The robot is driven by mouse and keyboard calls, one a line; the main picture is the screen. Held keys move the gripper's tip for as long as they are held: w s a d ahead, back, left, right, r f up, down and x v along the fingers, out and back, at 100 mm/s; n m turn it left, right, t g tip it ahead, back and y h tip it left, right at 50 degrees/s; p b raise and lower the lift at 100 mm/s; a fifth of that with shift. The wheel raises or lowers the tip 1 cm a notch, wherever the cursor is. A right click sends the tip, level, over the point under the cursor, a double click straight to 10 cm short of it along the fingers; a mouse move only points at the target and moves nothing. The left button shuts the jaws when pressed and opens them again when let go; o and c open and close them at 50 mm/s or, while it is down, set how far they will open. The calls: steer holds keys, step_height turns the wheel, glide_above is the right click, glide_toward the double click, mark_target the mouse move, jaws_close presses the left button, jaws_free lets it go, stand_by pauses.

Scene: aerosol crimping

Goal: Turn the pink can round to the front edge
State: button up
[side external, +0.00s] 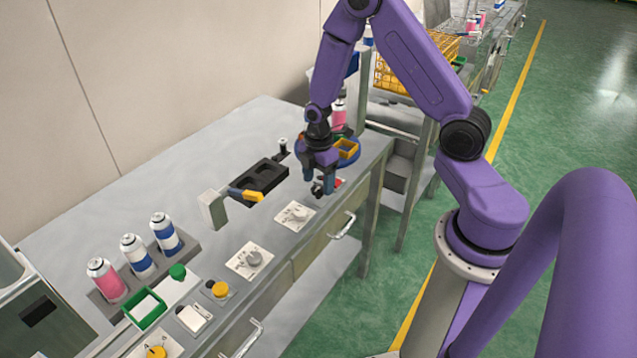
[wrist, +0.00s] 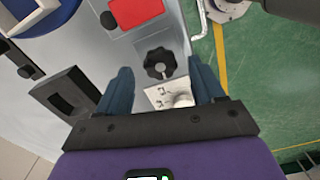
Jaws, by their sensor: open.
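The pink can (side external: 339,114) stands at the far side of a round blue turntable (side external: 354,160) in the side view, partly behind my arm. Part of the blue disc's rim shows at the top left of the wrist view (wrist: 60,20); the can is not in that view. My gripper (side external: 320,188) points down in front of the disc, over a black lobed knob (wrist: 160,63). In the wrist view the knob appears between my two spread fingers (wrist: 161,72), with gaps on both sides. My gripper is open and empty.
A red pad (wrist: 135,12) lies beside the knob. A white dial plate (side external: 295,215) and a black block (side external: 262,178) are nearby. Several cans (side external: 134,252) stand in a rack at the left. The bench's front edge is close.

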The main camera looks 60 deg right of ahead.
steer(key=shift+f, duration=0.7)
steer(key=c, duration=1.1)
steer(key=shift+o, duration=0.2)
steer(key=shift+m, duration=0.3)
